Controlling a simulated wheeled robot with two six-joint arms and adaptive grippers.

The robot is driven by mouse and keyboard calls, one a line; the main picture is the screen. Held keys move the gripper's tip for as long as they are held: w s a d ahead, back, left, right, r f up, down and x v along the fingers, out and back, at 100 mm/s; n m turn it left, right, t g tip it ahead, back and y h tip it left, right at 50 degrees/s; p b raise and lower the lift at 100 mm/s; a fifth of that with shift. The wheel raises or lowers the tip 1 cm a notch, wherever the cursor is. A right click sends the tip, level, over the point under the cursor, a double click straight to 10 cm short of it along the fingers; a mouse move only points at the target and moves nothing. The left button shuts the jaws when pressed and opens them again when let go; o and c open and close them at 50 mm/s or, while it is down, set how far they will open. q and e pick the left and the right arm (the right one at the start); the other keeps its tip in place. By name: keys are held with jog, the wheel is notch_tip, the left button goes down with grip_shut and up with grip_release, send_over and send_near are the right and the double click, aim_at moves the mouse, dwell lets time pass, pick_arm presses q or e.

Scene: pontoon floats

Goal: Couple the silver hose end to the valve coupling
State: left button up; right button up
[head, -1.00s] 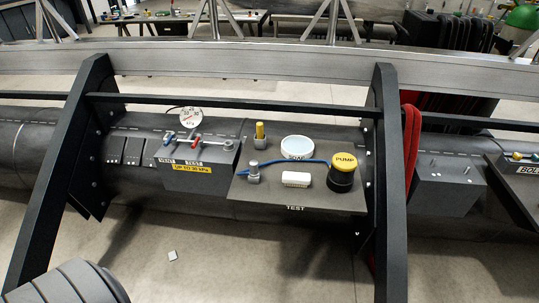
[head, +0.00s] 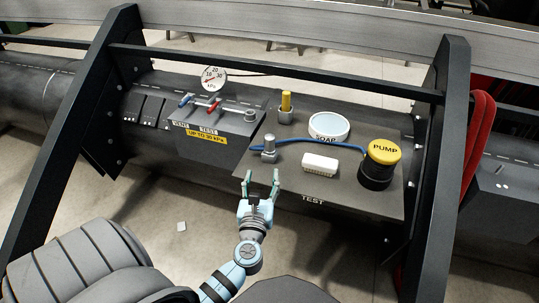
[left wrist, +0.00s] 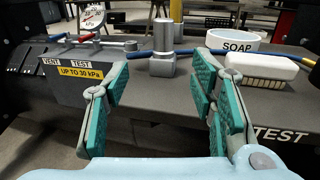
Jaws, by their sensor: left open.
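The silver hose end (head: 269,148) stands upright on the dark test shelf (head: 345,202), with a blue hose (head: 315,144) running from it to the yellow-topped pump (head: 379,165). It also shows in the left wrist view (left wrist: 162,49). The valve coupling (head: 250,116) is a small grey fitting at the right end of the valve box (head: 215,140), left of the hose end. The box has a blue and a red lever. My left gripper (head: 262,178) is open and empty in front of the shelf edge, short of the hose end. In the left wrist view its fingers (left wrist: 160,100) frame the hose end beyond them.
A white soap dish (head: 329,127), a white brush (head: 320,163) and a yellow-handled tool in a holder (head: 286,107) are on the shelf. A round gauge (head: 214,79) stands behind the valves. Black frame posts (head: 442,150) flank the area.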

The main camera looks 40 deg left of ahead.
aim_at(269, 144)
pick_arm(q)
jog(key=x, duration=0.4)
jog(key=r+b+x, duration=0.1)
jog(key=x, duration=0.8)
jog(key=shift+w+d+r, duration=0.1)
jog(key=shift+w+r, duration=0.1)
jog(key=shift+w, duration=0.25)
jog(key=shift+r, duration=0.1)
grip_shut()
